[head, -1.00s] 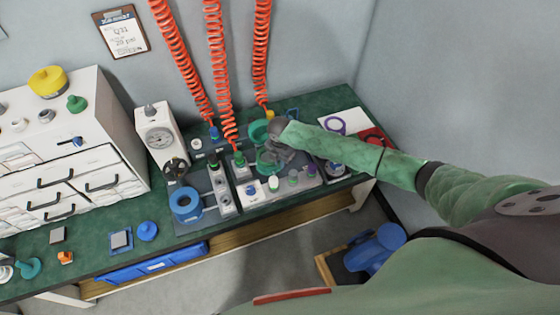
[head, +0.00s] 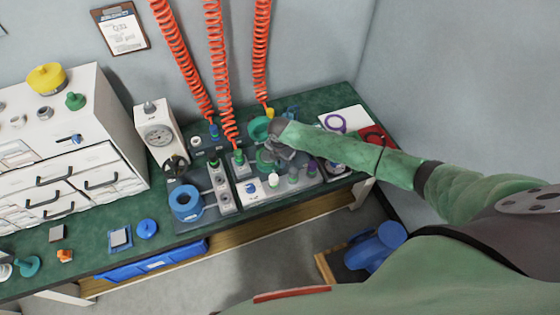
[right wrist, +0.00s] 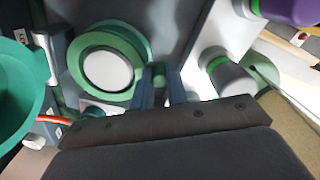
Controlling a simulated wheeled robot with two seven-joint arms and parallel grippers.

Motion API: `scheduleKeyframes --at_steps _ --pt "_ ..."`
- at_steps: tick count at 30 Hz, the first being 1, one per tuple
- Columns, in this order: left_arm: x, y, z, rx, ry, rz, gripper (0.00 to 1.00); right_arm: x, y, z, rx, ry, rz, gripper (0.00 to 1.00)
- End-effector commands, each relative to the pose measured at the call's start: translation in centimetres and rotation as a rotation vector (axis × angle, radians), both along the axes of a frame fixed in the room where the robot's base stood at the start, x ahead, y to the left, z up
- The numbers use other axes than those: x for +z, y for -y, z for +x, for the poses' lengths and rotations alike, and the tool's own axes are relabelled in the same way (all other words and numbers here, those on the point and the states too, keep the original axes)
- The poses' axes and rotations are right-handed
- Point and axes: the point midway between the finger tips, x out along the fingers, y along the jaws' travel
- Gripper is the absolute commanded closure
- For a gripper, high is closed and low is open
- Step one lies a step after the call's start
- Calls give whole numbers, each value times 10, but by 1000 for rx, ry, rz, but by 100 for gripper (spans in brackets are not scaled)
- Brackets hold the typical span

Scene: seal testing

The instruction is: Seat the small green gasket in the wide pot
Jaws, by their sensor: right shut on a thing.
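My right gripper (right wrist: 160,88) is shut on a small green piece between its fingers, seemingly the edge of the green gasket (right wrist: 78,70). The green ring lies around a white round disc (right wrist: 107,71) just left of the fingers in the right wrist view. In the head view the right gripper (head: 279,155) is over the grey fixture at the back right of the bench, with green (head: 264,160) showing beside it. The hand covers part of this spot. I cannot tell which part is the wide pot, or whether the ring is fully down. My left gripper is out of view.
A teal cup (head: 259,128) stands just behind the hand; it is close on the left in the right wrist view (right wrist: 18,90). A grey post with a green band (right wrist: 225,75) is to the right. Orange coiled hoses (head: 219,80) hang behind. A blue ring part (head: 186,203) stands left.

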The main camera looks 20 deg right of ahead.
Motion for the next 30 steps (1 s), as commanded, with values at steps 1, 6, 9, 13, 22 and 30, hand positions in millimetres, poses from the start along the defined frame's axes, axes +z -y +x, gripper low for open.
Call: scheduleKeyframes --at_steps 1,6,9,13,22,30 --pt "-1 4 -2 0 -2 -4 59 -1 0 0 0 0 0 100" --pt "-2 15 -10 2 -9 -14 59 -3 0 0 0 0 0 77" --pt "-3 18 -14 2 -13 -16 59 -3 0 0 0 0 0 59" --pt "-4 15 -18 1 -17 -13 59 -3 0 0 0 0 0 59" --pt "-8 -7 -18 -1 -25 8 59 7 0 1 1 1 -1 59" --pt "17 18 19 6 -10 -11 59 46 0 1 1 2 0 59"
